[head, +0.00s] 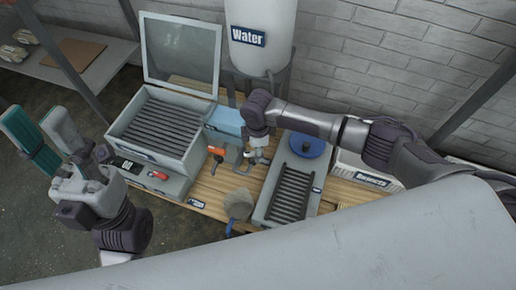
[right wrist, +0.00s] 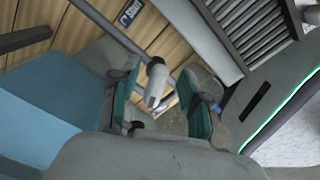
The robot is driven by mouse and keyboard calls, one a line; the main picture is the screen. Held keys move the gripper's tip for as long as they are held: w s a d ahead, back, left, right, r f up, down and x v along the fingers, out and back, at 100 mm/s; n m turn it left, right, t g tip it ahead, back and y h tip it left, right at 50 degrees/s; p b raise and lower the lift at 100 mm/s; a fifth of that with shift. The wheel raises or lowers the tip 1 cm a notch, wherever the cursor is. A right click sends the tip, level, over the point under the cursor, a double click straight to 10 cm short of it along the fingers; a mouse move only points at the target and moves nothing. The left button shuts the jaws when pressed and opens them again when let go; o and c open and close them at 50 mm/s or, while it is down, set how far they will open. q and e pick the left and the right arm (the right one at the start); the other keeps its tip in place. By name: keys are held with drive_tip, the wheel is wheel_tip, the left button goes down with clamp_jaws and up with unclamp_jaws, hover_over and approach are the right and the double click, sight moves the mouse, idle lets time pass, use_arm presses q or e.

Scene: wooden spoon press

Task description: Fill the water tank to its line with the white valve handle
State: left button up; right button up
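The white water tank (head: 262,25), labelled "Water", stands at the top middle of the head view; no water level or line shows on its visible part. My right gripper (head: 257,158) hangs below and in front of it. In the right wrist view my right gripper (right wrist: 158,105) is open, with one teal-padded finger on each side of a white handle (right wrist: 155,92) with a dark end. The handle appears between the pads with gaps, so not gripped. My left gripper (head: 42,132) is open and empty at the left, away from the bench.
On the wooden bench (head: 205,200) stand a grey slatted box (head: 150,155) with an open lid, an orange-handled fitting (head: 217,151), a grey slatted tray (head: 264,198) with a blue disc (head: 306,145), and a grey-brown bowl-like object (head: 238,204). A labelled white box (head: 350,170) is at right.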

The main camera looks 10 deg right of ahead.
wheel_tip(320, 180, up, 12)
idle(0.6)
